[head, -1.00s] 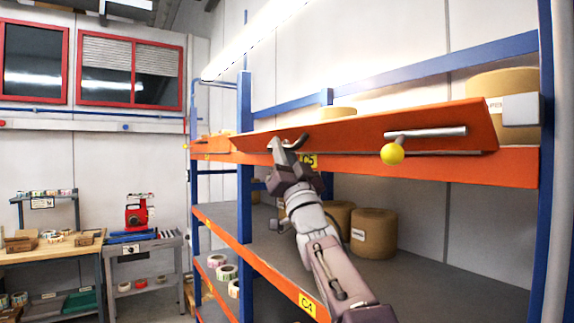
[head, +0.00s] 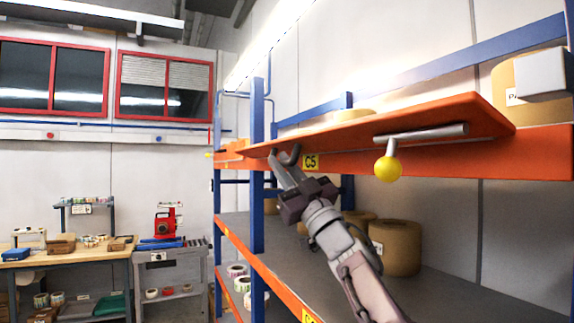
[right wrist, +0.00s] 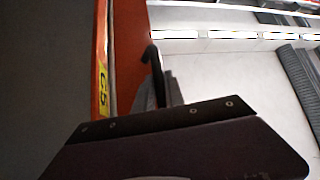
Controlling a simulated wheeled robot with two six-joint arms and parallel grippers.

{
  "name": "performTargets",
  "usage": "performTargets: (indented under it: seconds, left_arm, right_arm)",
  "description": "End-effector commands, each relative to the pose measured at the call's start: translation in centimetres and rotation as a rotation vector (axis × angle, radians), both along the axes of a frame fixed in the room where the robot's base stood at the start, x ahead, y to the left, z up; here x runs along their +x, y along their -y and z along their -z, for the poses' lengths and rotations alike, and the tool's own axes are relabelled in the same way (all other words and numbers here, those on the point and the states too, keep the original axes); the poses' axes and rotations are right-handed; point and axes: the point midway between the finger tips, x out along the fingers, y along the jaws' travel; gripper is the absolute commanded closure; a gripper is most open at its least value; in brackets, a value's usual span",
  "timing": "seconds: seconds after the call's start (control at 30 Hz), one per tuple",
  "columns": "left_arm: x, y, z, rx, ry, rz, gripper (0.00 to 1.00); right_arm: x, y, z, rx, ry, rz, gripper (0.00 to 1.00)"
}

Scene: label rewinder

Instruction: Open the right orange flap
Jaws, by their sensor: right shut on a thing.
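The right orange flap (head: 400,117) is a long panel along the upper shelf beam of the blue and orange rack. It is tilted and shows as a thin, sloping face. A grey bar handle (head: 430,134) with a yellow ball (head: 388,169) is at its right part. My right gripper (head: 284,162) is shut on a dark curved handle (head: 291,152) near the flap's left end. In the right wrist view the handle's hooked end (right wrist: 151,56) stands between the fingers, beside the orange panel. My left gripper is not in view.
A further orange flap (head: 229,151) lies to the left. The orange beam (head: 545,152) carries a yellow C5 label (head: 311,162). Brown rolls (head: 396,247) stand on the grey shelf below. A blue post (head: 257,190) stands left of my arm. A workbench (head: 65,258) is far left.

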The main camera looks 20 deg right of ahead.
Motion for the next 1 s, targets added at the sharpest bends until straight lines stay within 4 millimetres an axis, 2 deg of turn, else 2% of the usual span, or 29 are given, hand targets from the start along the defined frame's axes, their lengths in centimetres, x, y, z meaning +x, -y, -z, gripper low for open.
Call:
performTargets:
  seconds: [0.33, 0.37, 0.4, 0.7, 0.83, 1.0]
  left_arm:
    - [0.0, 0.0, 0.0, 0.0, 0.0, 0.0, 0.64]
    - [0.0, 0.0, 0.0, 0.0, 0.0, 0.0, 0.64]
    - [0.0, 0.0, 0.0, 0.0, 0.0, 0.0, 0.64]
    - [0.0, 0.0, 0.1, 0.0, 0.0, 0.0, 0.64]
    - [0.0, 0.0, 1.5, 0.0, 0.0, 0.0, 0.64]
    - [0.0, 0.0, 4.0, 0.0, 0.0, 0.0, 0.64]
  right_arm:
    - [0.0, 0.0, 0.0, -0.001, -0.001, 0.003, 1.0]
    - [0.0, 0.0, 0.0, -0.001, -0.001, 0.003, 0.8]
    - [0.0, 0.0, 0.0, -0.001, -0.001, 0.003, 0.77]
    - [0.0, 0.0, 0.1, -0.001, 0.0, 0.002, 0.77]
    - [-1.0, 0.4, 1.5, -0.002, 0.0, 0.004, 0.77]
    - [-3.7, 1.5, 4.3, -0.002, 0.0, 0.005, 0.77]
